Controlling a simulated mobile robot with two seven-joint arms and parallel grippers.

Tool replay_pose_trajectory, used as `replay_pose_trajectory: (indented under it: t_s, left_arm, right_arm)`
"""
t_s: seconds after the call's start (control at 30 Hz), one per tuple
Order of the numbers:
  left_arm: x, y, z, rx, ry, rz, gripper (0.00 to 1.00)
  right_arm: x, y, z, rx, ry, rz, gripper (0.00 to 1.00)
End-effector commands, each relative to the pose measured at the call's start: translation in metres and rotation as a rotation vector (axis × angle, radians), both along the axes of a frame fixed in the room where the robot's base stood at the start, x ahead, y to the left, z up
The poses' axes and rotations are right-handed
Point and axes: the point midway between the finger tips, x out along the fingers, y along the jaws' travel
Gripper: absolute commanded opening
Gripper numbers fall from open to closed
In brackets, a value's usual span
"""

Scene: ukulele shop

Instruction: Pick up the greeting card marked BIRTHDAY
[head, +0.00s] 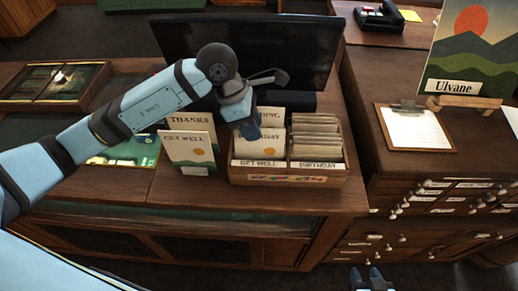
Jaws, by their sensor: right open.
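A wooden card box (237,177) stands on the counter. Its front cards read GET WELL (257,163) on the left and BIRTHDAY (318,165) on the right. Behind the left one stands a card ending in "DAY" (271,141), and behind that one ending in "DING" (271,117); my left gripper hides parts of both. My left gripper (248,131) hangs over the box's left side, at the "DAY" card; whether it touches it or is shut cannot be told. My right gripper (367,280) is open and empty at the bottom, below the counter.
A THANKS card (189,122) and a GET WELL card (190,150) stand left of the box. A dark monitor (285,55) is behind it. Right are a clipboard (415,130), an Ulvane picture (470,55) and a drawer cabinet (400,240). The counter's front edge is near.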

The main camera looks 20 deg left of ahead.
Motion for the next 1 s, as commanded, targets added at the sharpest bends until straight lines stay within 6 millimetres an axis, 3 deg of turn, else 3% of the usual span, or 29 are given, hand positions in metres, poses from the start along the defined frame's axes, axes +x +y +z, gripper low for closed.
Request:
replay_pose_trajectory:
  t_s: [0.07,0.3,1.0]
  left_arm:
    - [0.003,-0.008,-0.008,-0.002,0.006,0.001,0.35]
    - [0.004,-0.016,-0.031,0.0,0.001,0.001,0.35]
    - [0.004,-0.015,-0.035,0.0,0.0,0.0,0.35]
  right_arm:
    - [0.0,-0.001,0.011,-0.001,-0.004,-0.002,0.43]
    - [0.001,-0.003,0.016,-0.002,-0.01,-0.007,0.43]
    - [-0.002,-0.001,0.005,0.0,0.002,-0.005,0.43]
